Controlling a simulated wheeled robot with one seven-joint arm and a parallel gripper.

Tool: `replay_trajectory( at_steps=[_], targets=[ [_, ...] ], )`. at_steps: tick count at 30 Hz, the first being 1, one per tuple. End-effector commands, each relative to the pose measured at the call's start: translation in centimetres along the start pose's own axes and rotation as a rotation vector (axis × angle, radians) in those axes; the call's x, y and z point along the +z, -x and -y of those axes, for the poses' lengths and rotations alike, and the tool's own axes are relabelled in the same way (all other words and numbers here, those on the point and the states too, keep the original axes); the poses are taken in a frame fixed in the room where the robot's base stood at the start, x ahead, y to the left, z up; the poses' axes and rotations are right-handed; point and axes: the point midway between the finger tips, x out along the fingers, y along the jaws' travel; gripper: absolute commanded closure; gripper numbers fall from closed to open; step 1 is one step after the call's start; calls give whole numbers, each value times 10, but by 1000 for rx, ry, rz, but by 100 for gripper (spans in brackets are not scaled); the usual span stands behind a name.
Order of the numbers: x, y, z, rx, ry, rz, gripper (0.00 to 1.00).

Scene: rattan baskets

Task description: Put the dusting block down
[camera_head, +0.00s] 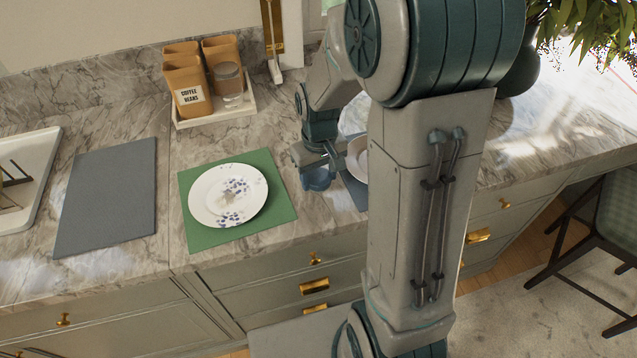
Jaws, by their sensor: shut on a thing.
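My gripper (326,163) is over the counter, just left of the upright part of my arm. It is shut on a small blue block (317,180), which I take to be the dusting block. I cannot tell whether the block touches the counter. A white plate (205,190) with dark purple and brownish marks lies on a green mat (199,236), left of the gripper. A second pale plate (357,158) lies on a blue-grey mat (357,192) close to the gripper's right. My arm hides most of that plate and mat.
A white tray (215,118) with brown canisters (187,88) and a glass jar (230,82) stands at the back. A bare grey mat (108,195) lies left of the green one. A white basin or rack (40,165) is at far left. Counter right of my arm looks clear.

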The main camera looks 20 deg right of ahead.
Motion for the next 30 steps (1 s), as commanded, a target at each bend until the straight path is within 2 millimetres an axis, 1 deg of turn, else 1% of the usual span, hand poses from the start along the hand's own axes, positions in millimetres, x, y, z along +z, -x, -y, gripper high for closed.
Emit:
replay_trajectory(
  at_steps=[2, 6, 10, 13, 20, 23, 24, 26, 30],
  targets=[
    [0, -6, 1, 0, 0, 2, 76],
    [1, -24, 1, -1, -1, 5, 76],
    [0, -37, 1, -1, -1, 3, 76],
    [0, -41, 1, 0, -1, 1, 76],
    [0, -42, 1, 0, -1, 0, 76],
    [0, -46, 1, 0, -1, 0, 76],
    [0, -45, 1, 0, -1, 0, 42],
    [0, -44, 1, 0, -1, 0, 25],
    [0, -44, 1, 0, -1, 0, 25]
  ],
)
